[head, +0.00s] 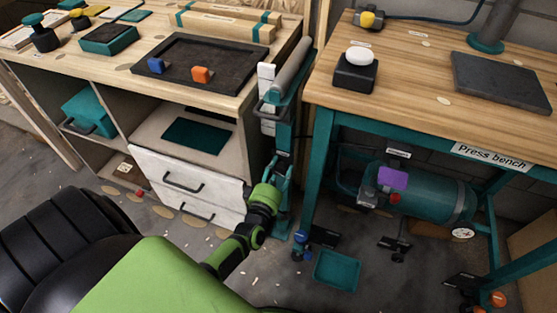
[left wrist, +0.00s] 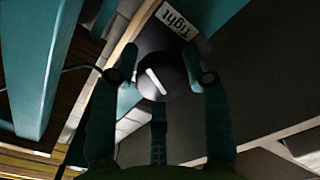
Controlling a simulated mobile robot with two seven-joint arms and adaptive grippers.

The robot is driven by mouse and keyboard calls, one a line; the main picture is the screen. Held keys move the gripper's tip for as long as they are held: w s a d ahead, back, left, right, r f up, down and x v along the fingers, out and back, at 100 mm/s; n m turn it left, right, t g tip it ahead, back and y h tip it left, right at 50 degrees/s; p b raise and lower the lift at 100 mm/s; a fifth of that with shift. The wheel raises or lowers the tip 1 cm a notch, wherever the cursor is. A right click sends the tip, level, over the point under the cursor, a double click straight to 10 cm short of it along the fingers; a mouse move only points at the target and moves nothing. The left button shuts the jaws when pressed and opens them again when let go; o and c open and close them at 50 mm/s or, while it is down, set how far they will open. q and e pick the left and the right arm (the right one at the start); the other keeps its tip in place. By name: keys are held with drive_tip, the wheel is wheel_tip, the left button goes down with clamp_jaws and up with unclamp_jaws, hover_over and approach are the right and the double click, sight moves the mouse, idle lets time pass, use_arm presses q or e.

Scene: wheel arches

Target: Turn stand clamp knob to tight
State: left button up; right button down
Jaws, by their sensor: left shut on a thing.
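The stand (head: 283,130) is a narrow teal post between the wooden workbench and the press bench, with a grey roller at its top. In the left wrist view the clamp knob (left wrist: 158,76) is dark and round with a white pointer line. The line lies slantwise. A white label reading "tight" (left wrist: 177,19) sits just above and to the right of it. My left gripper (left wrist: 160,80) is shut on the knob, with a finger on each side. In the head view my left gripper (head: 281,172) is low against the post, and the knob is hidden there. My right gripper is not in view.
The press bench (head: 420,100) stands to the right, with a teal tank (head: 430,198) beneath. The workbench's white drawers (head: 190,180) are close to the left of my forearm. A teal tray (head: 337,271) lies on the floor near the bench leg.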

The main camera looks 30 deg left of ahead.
use_arm(q)
drive_tip(key=m, duration=0.3)
drive_tip(key=m+p, duration=0.1)
drive_tip(key=shift+w+d+m, duration=0.15)
drive_tip(key=shift+d+m, duration=0.15)
drive_tip(key=shift+f+m+p, duration=0.15)
drive_tip(key=shift+m+p, duration=0.2)
drive_tip(key=shift+m, duration=1.05)
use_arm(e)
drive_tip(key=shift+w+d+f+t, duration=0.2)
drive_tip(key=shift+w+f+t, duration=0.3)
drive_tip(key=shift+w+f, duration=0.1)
use_arm(q)
drive_tip(key=shift+f+m, duration=0.15)
drive_tip(key=shift+m, duration=0.25)
drive_tip(key=o, duration=1.1)
drive_tip(key=shift+o, duration=0.2)
drive_tip(key=shift+a, duration=0.15)
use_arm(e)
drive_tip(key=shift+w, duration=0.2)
use_arm(q)
drive_tip(key=v, duration=1.2)
drive_tip(key=shift+a, duration=0.1)
